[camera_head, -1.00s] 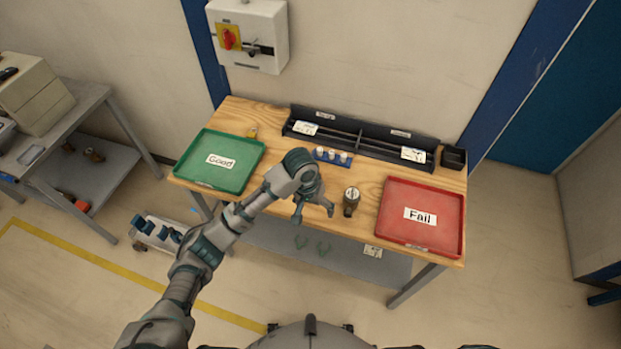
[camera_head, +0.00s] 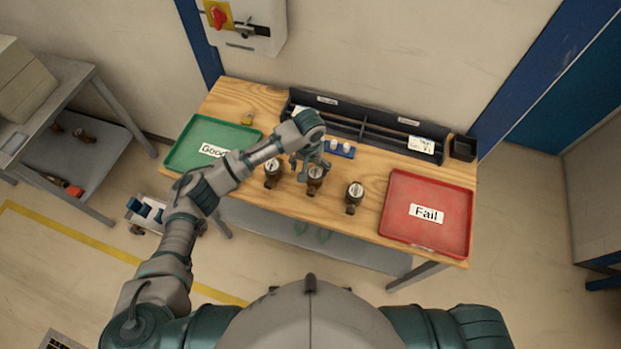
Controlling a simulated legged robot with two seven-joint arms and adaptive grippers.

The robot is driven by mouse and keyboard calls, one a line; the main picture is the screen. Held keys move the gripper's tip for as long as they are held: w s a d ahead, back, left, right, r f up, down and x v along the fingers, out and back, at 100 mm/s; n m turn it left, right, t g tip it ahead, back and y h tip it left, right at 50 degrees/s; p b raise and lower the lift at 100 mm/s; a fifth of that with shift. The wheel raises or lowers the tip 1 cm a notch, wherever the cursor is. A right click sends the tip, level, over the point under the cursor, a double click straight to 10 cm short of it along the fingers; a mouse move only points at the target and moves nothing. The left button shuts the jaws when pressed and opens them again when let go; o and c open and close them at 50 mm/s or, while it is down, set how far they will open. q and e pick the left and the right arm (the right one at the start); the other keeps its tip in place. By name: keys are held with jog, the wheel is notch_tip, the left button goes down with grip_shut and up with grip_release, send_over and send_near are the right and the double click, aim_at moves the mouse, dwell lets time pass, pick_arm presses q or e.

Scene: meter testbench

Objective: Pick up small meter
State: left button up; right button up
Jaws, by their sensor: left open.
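Three small brass-coloured meters with pale round tops stand in a row near the table's front edge: a left one (camera_head: 272,175), a middle one (camera_head: 315,182) and a right one (camera_head: 354,196). My left gripper (camera_head: 310,167) is open, over the table at the middle meter, with its fingers close to that meter's top. I cannot tell whether they touch it. The wrist partly hides the space behind the meters. My right gripper is out of view.
A green tray (camera_head: 185,160) labelled Good lies left, partly behind my arm. A red tray (camera_head: 443,190) labelled Fail lies right. A black rack (camera_head: 375,131) runs along the back of the wooden table (camera_head: 255,97). A blue holder with white pieces (camera_head: 345,152) stands before it.

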aim_at(316, 173)
pick_arm(q)
jog(key=shift+s+d+f, duration=0.2)
jog(key=shift+d+f, duration=0.3)
jog(key=shift+f, duration=0.1)
jog(key=shift+s+d+f, duration=0.2)
jog(key=shift+d+f, duration=0.25)
jog(key=shift+f, duration=0.15)
notch_tip(316, 173, down, 4)
jog(key=shift+d+r, duration=0.1)
jog(key=shift+d, duration=0.05)
jog(key=shift+a+f, duration=0.25)
jog(key=shift+a, duration=0.45)
jog(key=shift+r, duration=0.1)
jog(key=shift+c, duration=0.8)
jog(key=c, duration=0.4)
jog(key=shift+d, duration=0.15)
jog(key=c, duration=0.4)
jog(key=shift+s+d, duration=0.1)
jog(key=shift+d, duration=0.3)
grip_shut()
jog(key=shift+d, duration=0.1)
jog(key=shift+a, duration=0.25)
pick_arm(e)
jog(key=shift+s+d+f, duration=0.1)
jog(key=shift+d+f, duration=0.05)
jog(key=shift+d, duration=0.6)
